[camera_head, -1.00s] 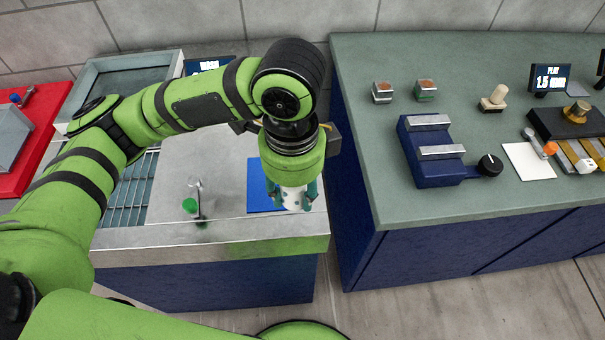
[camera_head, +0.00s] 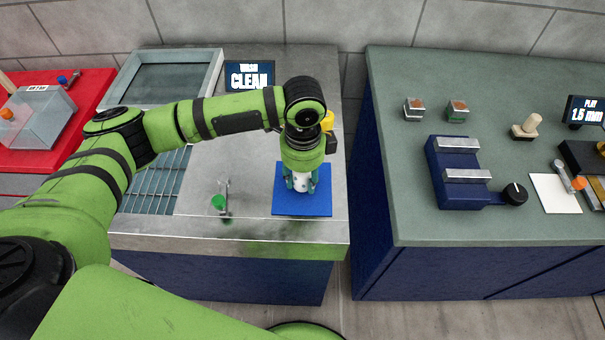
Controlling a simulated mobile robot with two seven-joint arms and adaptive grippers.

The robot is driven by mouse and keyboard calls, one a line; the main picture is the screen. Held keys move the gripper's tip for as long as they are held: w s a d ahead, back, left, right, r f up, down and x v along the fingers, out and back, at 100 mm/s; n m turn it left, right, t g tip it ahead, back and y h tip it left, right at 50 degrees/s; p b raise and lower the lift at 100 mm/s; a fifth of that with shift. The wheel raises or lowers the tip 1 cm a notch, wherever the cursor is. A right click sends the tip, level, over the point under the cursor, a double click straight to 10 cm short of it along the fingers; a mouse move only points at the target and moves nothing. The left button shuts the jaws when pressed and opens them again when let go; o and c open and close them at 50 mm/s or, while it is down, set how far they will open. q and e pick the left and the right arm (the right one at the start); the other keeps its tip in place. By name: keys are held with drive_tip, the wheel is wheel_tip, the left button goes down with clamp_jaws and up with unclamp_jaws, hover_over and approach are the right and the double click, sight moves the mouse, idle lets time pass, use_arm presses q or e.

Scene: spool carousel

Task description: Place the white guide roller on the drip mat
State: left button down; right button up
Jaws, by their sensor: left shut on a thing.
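The white guide roller (camera_head: 301,184) is between the fingers of my left gripper (camera_head: 301,187), which is shut on it. The roller has dark spots and stands about upright. The blue drip mat (camera_head: 302,205) lies on the grey metal counter, directly below the gripper in the picture. I cannot tell whether the roller touches the mat or hangs just above it. The gripper and roller hide part of the mat. My right gripper is not in view.
A green-capped item (camera_head: 218,202) lies on the counter left of the mat. A sink grid (camera_head: 154,188) and a CLEAN sign (camera_head: 249,76) are farther left and back. Across a gap, the right counter (camera_head: 400,150) holds a blue clamp block (camera_head: 458,172).

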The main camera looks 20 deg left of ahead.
use_arm(q)
drive_tip(key=shift+f, duration=0.25)
drive_tip(key=shift+d+f, duration=0.1)
drive_tip(key=c, duration=0.7)
unclamp_jaws()
drive_tip(key=shift+c, duration=0.2)
wheel_tip(320, 180, up, 12)
drive_tip(key=shift+r+b, duration=0.15)
drive_tip(key=shift+b, duration=1)
